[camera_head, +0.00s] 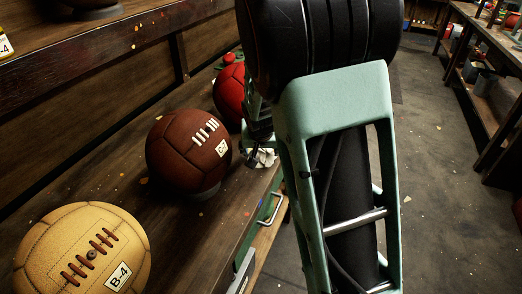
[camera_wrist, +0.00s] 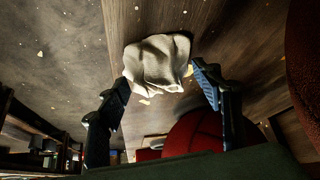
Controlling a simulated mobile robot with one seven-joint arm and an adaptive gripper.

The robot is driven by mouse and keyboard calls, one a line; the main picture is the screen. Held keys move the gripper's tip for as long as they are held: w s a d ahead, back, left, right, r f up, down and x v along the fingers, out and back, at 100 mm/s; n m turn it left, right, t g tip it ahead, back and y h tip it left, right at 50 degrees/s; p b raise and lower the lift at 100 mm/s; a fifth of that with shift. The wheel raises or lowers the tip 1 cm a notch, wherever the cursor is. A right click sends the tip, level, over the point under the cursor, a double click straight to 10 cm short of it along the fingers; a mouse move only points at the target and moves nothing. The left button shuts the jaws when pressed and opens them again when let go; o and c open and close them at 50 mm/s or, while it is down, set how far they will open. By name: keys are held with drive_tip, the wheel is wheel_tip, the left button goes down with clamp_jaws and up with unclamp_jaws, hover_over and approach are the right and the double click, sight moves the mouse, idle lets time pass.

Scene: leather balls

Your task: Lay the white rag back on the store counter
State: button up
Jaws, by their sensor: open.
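The white rag (camera_wrist: 158,62) lies crumpled on the wooden counter (camera_wrist: 235,30) in the wrist view, just beyond and between my fingertips. In the head view a small part of the rag (camera_head: 265,157) shows near the counter's right edge, mostly hidden by my arm. My gripper (camera_wrist: 164,80) is open, with one finger on either side of the rag's near end. I cannot tell whether the fingers touch the cloth. In the head view my gripper (camera_head: 256,140) is largely hidden behind my arm.
A tan ball marked B-4 (camera_head: 82,250), a brown laced ball (camera_head: 188,150) and a red ball (camera_head: 230,92) stand in a row on the counter. The red ball (camera_wrist: 195,132) is close to my fingers. A shelf (camera_head: 110,55) rises behind; floor (camera_head: 440,190) lies open at right.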

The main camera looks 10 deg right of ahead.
drive_tip(key=shift+s+a+r, duration=0.1)
drive_tip(key=shift+s+r, duration=0.05)
drive_tip(key=shift+r, duration=0.35)
drive_tip(key=p+v, duration=0.1)
drive_tip(key=v, duration=1)
drive_tip(key=shift+p, duration=0.4)
drive_tip(key=shift+s, duration=0.2)
